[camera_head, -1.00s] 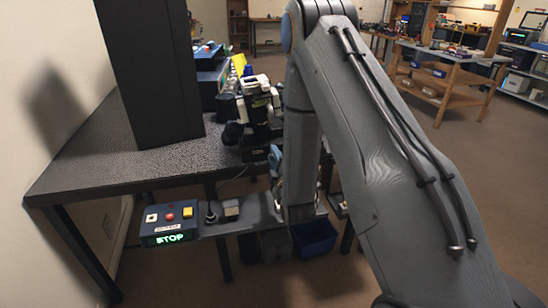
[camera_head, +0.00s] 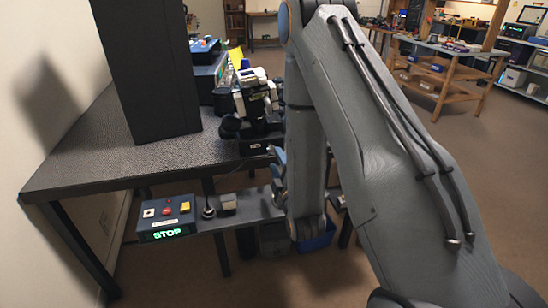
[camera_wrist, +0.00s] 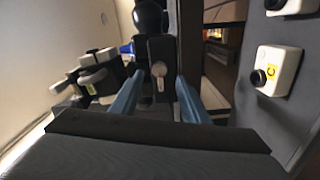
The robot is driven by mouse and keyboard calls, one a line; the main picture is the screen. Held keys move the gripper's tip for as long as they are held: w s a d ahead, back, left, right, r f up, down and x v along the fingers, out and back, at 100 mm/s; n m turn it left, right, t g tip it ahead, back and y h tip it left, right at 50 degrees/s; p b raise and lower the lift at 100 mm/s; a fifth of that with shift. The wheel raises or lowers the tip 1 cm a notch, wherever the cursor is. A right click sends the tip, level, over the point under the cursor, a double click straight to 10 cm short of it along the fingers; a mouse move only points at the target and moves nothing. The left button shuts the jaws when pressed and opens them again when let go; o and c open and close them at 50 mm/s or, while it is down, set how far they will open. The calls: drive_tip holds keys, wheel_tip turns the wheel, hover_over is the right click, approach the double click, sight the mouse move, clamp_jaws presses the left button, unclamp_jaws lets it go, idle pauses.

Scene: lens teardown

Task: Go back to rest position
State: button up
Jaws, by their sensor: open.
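My gripper (camera_wrist: 157,95) shows in the wrist view as two blue fingers, spread apart. A dark upright part with a small metal lever (camera_wrist: 160,82) appears in the gap between them, seemingly beyond the tips; I cannot tell its exact distance. Nothing is visibly gripped. In the head view my arm hangs down in front of the bench (camera_head: 90,150), and a blue piece beside it seems to be part of my gripper. The rest of the gripper is hidden behind the arm.
A black panel (camera_head: 148,70) stands on the bench, with a black-and-white device (camera_head: 256,95) to its right. A control box (camera_head: 166,222) lit "STOP" sits on a low shelf. A blue bin (camera_head: 316,238) is below. White boxes with black knobs (camera_wrist: 276,70) show right.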

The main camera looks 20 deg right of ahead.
drive_tip(key=shift+s, duration=0.45)
drive_tip(key=s+r+m+g+p, duration=0.1)
drive_tip(key=s+r+m+g, duration=0.2)
drive_tip(key=s, duration=0.6)
drive_tip(key=s+r+m+g+p, duration=0.2)
drive_tip(key=s+r+m+g, duration=0.1)
drive_tip(key=s+m+g, duration=0.4)
drive_tip(key=s+r+m+g+p, duration=0.1)
drive_tip(key=s+r+m+g, duration=0.3)
drive_tip(key=s+g, duration=0.4)
drive_tip(key=s+m, duration=0.1)
drive_tip(key=s, duration=0.3)
